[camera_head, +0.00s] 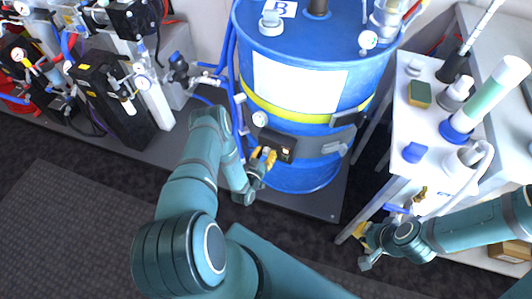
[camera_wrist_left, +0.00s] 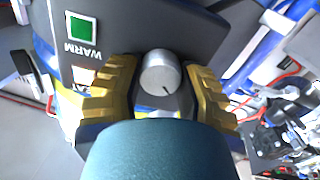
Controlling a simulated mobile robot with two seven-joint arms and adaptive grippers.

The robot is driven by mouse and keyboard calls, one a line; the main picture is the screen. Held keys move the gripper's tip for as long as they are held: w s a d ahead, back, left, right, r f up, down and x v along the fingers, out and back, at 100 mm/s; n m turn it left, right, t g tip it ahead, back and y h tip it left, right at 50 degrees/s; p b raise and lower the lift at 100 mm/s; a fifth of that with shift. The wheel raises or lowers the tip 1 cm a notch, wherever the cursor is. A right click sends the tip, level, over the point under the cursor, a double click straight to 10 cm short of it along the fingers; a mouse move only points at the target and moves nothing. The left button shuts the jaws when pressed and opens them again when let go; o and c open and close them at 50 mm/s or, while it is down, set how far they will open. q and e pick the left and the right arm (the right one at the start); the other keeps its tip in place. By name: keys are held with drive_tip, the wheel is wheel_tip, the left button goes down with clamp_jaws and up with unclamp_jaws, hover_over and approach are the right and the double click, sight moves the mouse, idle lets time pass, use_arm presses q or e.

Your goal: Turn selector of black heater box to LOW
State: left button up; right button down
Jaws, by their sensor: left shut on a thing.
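The black heater box (camera_head: 279,148) is mounted on the lower front of the blue drum (camera_head: 299,114). In the left wrist view, the box (camera_wrist_left: 150,28) has a green square lamp and the word WARM. The LOW marking cannot be made out. My right gripper (camera_head: 364,237) is beside the white cart, away from the box; its fingers are too small to judge.
A white cart (camera_head: 432,130) with bottles, a sponge (camera_head: 419,94) and a blue cup stands at the right. Black pump units (camera_head: 112,100) with gauges stand at the left. Blue hoses run down the drum's left side. The dark floor mat (camera_head: 75,225) is clear.

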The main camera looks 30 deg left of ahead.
use_arm(q)
drive_tip(key=shift+w+r+n, duration=0.1)
drive_tip(key=shift+n, duration=1)
drive_tip(key=o, duration=1.2)
drive_tip(key=s, duration=0.4)
drive_tip(key=s+d, duration=0.1)
drive_tip(key=s, duration=0.7)
drive_tip(key=shift+d, duration=0.25)
